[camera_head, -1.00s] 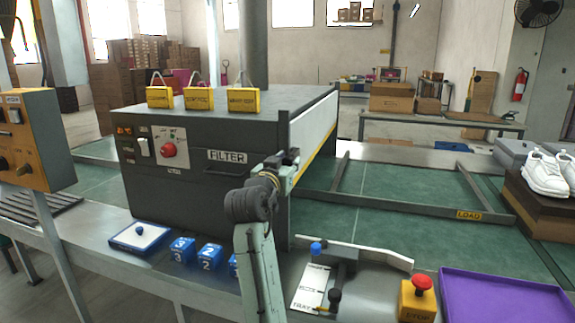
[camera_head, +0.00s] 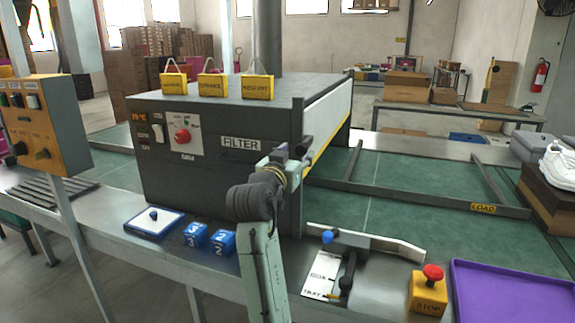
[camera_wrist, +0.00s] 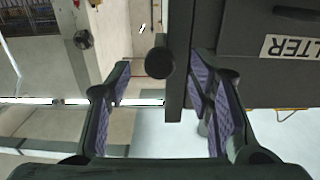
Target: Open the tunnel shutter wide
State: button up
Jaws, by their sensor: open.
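The tunnel (camera_head: 215,185) is a dark grey box with a FILTER label on its front. Its right side shows a white shutter panel (camera_head: 328,115) with a yellow stripe low on it. My gripper (camera_head: 298,158) is at the tunnel's front right corner. In the wrist view my gripper (camera_wrist: 160,85) is open, with its purple-lined fingers spread. A round black knob (camera_wrist: 158,62) shows between the fingertips, beside a dark upright edge (camera_wrist: 180,60). I cannot tell whether the fingers touch the knob. In the head view my gripper and arm hide this corner.
A green conveyor (camera_head: 400,225) with a dark frame marked LOAD runs to the right. On the front ledge are blue blocks (camera_head: 208,238), a lever plate (camera_head: 322,275), a STOP button (camera_head: 429,290) and a purple tray (camera_head: 510,290). An orange control box (camera_head: 45,125) stands at left.

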jog(key=v, duration=0.8)
